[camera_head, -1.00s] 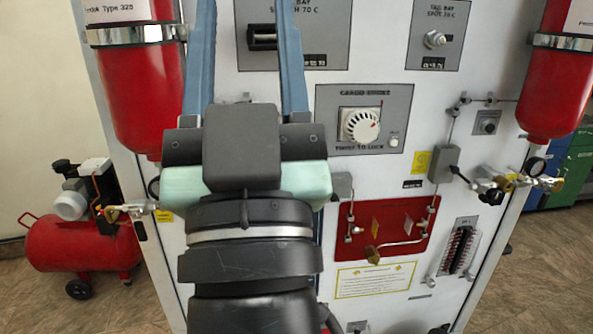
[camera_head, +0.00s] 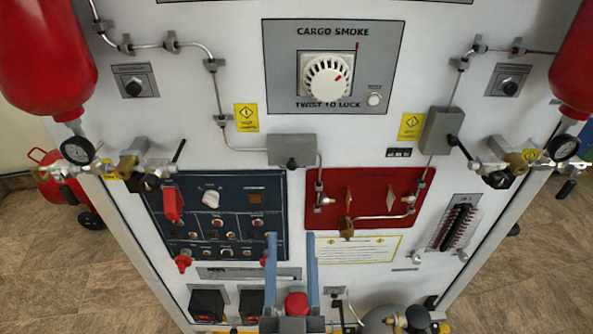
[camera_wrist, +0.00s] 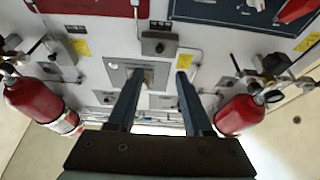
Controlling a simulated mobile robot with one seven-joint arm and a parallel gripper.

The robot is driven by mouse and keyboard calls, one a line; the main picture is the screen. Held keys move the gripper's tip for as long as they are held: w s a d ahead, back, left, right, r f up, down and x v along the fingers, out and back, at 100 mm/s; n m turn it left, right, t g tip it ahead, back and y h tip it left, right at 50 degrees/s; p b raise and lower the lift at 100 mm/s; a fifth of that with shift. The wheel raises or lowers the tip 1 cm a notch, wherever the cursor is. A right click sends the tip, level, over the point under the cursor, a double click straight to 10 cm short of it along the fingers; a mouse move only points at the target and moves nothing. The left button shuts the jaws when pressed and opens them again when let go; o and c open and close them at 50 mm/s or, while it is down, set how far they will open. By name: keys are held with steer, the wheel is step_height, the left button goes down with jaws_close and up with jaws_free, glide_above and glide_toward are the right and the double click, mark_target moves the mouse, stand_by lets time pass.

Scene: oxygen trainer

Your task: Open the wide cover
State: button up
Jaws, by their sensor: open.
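A red switch cover (camera_head: 172,204) sits at the upper left of the dark blue panel (camera_head: 225,178). It looks closed, and it is the broadest red cover there; I cannot tell for sure that it is the wide cover. It also shows at the top right of the wrist view (camera_wrist: 298,9). My gripper (camera_head: 291,240) is open and empty, its two blue-grey fingers apart, low in the head view to the right of that cover. In the wrist view my gripper (camera_wrist: 158,82) has nothing between its fingers.
A red panel (camera_head: 330,212) with pipes is right of the blue panel. Two dark boxes (camera_head: 207,304) (camera_head: 251,304) and a red knob (camera_head: 296,303) lie below. Valves with gauges (camera_head: 77,150) (camera_head: 565,147) and red cylinders (camera_head: 45,60) flank the board.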

mark_target(292, 167)
steer(key=p+x, duration=0.3)
steer(key=x, duration=0.7)
steer(key=shift+r, duration=0.1)
steer(key=shift+w+r+p, duration=0.15)
steer(key=shift+w+p, duration=0.15)
steer(key=shift+w, duration=0.35)
steer(key=shift+c, duration=0.3)
jaws_close()
